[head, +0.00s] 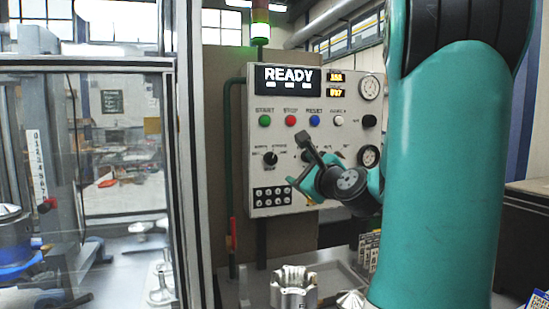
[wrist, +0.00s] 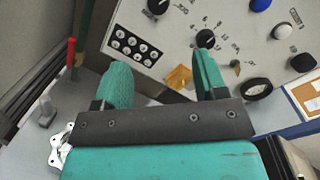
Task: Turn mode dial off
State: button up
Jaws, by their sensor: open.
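The grey control panel (head: 258,186) carries a black pointer dial (head: 270,158) at its lower left, with small labels around it. In the wrist view this dial (wrist: 157,6) is at the top edge, partly cut off. A second black dial (wrist: 205,38) with a ring of marks lies to its right, just beyond my right finger. I cannot read which one is the mode dial. My gripper (wrist: 160,65) is open and empty, apart from both dials. In the head view my gripper and wrist cover the panel's lower middle, hiding most of the second dial.
The panel display (head: 288,79) reads READY. Green (head: 265,120), red (head: 291,120) and blue (head: 315,120) buttons sit above the dials. A block of small buttons (wrist: 133,46) and a yellow tag (wrist: 179,77) are near my fingers. A machined housing (head: 294,287) stands below.

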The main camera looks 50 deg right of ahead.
aim_at(273, 160)
jog(key=p+x, duration=1.1)
jog(key=x, duration=0.4)
jog(key=shift+a+r, duration=0.1)
jog(key=shift+w+d, duration=0.25)
jog(key=shift+w, duration=0.2)
jog(key=c, duration=0.9)
